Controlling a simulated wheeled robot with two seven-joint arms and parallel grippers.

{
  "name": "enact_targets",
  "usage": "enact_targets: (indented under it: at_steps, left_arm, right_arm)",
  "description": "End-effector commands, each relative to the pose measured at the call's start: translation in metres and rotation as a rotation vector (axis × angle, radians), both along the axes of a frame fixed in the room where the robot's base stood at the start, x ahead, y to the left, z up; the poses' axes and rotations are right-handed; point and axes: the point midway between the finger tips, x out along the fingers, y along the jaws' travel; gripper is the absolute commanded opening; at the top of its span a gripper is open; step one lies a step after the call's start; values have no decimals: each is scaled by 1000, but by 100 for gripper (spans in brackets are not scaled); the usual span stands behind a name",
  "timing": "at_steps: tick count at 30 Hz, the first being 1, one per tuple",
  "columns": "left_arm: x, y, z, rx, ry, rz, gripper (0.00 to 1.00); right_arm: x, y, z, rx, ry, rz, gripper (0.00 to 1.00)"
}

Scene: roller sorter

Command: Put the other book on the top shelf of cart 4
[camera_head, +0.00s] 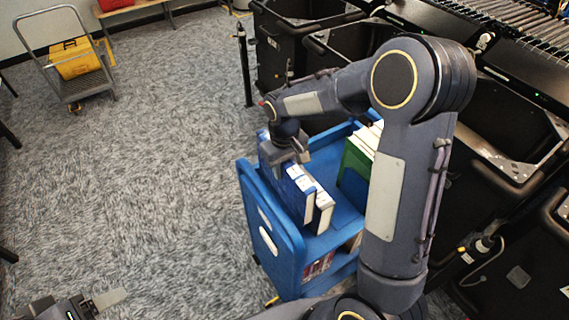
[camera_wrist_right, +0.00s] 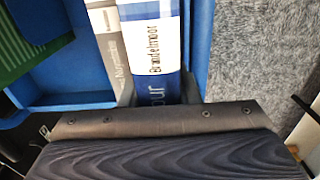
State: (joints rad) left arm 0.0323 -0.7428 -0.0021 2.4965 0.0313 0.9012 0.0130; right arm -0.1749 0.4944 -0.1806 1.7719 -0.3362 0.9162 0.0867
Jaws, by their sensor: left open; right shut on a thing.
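A blue cart (camera_head: 268,232) stands in the middle of the head view; no number on it is readable. On its top shelf, a blue-and-white book (camera_head: 299,186) stands upright, spine up, beside a white-and-dark book (camera_head: 322,208). My right gripper (camera_head: 287,152) is over the far end of these books. In the right wrist view, my right gripper (camera_wrist_right: 158,92) is shut on the blue-and-white book (camera_wrist_right: 153,45), with a grey-spined book (camera_wrist_right: 106,35) close beside it. My left gripper (camera_head: 108,299) is open and empty at the bottom left, away from the cart, partly cut off.
Green and white books (camera_head: 357,165) stand on the cart's right side. My right arm hides part of the cart. Black bins (camera_head: 285,50) and a roller conveyor (camera_head: 515,18) line the right. A trolley with a yellow crate (camera_head: 76,60) is far left. The left carpet is clear.

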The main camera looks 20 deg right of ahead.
Motion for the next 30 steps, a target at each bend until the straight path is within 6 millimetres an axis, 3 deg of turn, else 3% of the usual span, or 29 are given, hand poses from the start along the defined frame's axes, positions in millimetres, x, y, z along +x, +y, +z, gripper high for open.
enact_targets:
  at_steps: [30]
  left_arm:
    - [0,0,-74,0,0,0,69]
  right_arm:
    - [1,0,-98,0,-2,-1,0]
